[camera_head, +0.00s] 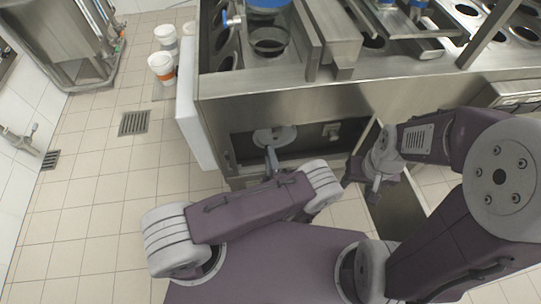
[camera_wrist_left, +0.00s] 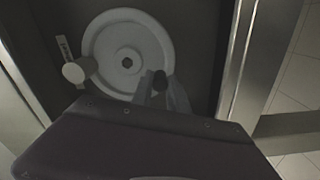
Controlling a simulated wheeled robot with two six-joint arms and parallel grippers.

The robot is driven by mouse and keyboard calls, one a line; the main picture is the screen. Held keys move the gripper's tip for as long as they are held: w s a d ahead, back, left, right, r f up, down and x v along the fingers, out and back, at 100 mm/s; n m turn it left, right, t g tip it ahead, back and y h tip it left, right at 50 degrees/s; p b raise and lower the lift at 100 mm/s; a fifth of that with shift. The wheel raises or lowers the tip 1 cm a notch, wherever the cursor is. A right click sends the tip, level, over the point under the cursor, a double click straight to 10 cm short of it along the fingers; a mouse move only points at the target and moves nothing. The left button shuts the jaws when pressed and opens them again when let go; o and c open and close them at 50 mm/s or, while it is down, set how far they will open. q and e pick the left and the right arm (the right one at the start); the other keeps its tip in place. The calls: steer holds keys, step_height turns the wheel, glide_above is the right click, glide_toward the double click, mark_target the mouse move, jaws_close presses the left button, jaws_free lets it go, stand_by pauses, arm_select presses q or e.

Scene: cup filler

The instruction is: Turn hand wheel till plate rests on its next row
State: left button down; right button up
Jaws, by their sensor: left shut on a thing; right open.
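The hand wheel (camera_head: 283,134) is a pale grey disc inside the dark opening in the front of the steel machine. It also shows in the left wrist view (camera_wrist_left: 106,45), face on with a hub hole. My left gripper (camera_head: 270,153) reaches into the opening at the wheel. In the left wrist view its fingers (camera_wrist_left: 160,92) are shut around a small dark grip at the wheel's lower right rim. My right gripper (camera_head: 368,188) is open and empty, right of the opening. Metal plates with round holes (camera_head: 490,22) show on the machine's top; which row one rests on I cannot tell.
A round white knob (camera_wrist_left: 75,71) beside a labelled strip sits left of the wheel. A small fitting (camera_head: 331,130) is right of the wheel in the opening. White buckets (camera_head: 162,66) stand on the tiled floor at left. The floor at left is mostly clear.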

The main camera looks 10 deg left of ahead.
arm_select(q)
steer(key=shift+a, duration=0.1)
steer(key=c, duration=1.3)
jaws_free()
